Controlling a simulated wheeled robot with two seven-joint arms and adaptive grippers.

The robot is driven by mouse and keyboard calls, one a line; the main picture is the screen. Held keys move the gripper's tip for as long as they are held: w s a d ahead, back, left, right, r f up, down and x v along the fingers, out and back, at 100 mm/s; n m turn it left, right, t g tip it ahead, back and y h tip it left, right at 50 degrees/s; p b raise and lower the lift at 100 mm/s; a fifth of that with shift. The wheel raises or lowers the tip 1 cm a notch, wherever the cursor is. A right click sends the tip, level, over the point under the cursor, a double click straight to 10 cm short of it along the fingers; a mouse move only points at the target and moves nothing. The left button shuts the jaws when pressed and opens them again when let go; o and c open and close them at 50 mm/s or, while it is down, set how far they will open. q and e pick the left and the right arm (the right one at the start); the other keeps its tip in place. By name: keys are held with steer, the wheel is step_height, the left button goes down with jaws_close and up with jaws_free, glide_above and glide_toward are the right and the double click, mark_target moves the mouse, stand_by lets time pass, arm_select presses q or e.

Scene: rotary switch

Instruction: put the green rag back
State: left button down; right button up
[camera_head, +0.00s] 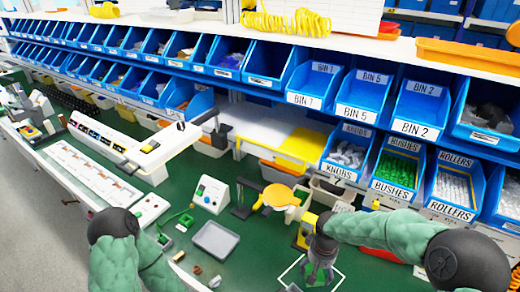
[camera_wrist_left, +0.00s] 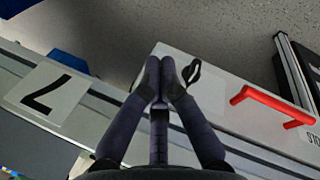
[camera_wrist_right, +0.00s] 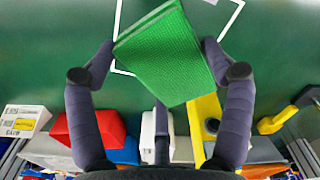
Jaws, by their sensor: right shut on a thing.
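My right gripper (camera_wrist_right: 160,58) is shut on the green rag (camera_wrist_right: 170,45), a textured folded cloth held between the two fingers. In the head view the right gripper (camera_head: 320,262) points down over the green mat. A bit of the rag (camera_head: 325,277) shows under it, by a white outlined square (camera_head: 289,270) on the mat. I cannot tell whether the rag touches the mat. My left gripper (camera_wrist_left: 163,66) is shut and empty, its fingertips together, over a pale surface beyond a bench edge. In the head view it is hidden below the frame.
Blue parts bins (camera_head: 405,127) line the back. A red handle (camera_wrist_left: 270,102) shows in the left wrist view.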

steer(key=shift+w+a+f+m, duration=0.2)
steer(key=shift+w+m, duration=0.1)
steer(key=shift+w, duration=0.15)
steer(key=shift+s, duration=0.1)
steer(key=s+r+m, duration=0.1)
steer(key=s, duration=0.1)
steer(key=s+r+m, duration=0.1)
steer(key=s, duration=0.1)
steer(key=s+r+b, duration=0.1)
steer(key=s, duration=0.1)
steer(key=shift+s+a+m, duration=0.35)
steer(key=shift+s+m, duration=0.05)
steer(key=s+r+m, duration=0.1)
steer(key=s+m, duration=0.2)
steer(key=s, duration=0.6)
steer(key=b, duration=0.5)
glide_above(331, 290)
steer(key=s+a, duration=0.1)
steer(key=s, duration=0.1)
steer(key=shift+m, duration=0.3)
steer(key=f, duration=0.8)
steer(key=shift+a+f, duration=0.2)
steer(key=shift+f, duration=0.15)
steer(key=shift+w+d+f, duration=0.15)
steer(key=shift+w+f, duration=0.2)
steer(key=shift+f, duration=0.1)
steer(key=shift+w+f+b, duration=0.1)
steer(key=shift+f+b, duration=0.7)
steer(key=shift+f, duration=0.75)
steer(key=shift+f, duration=0.1)
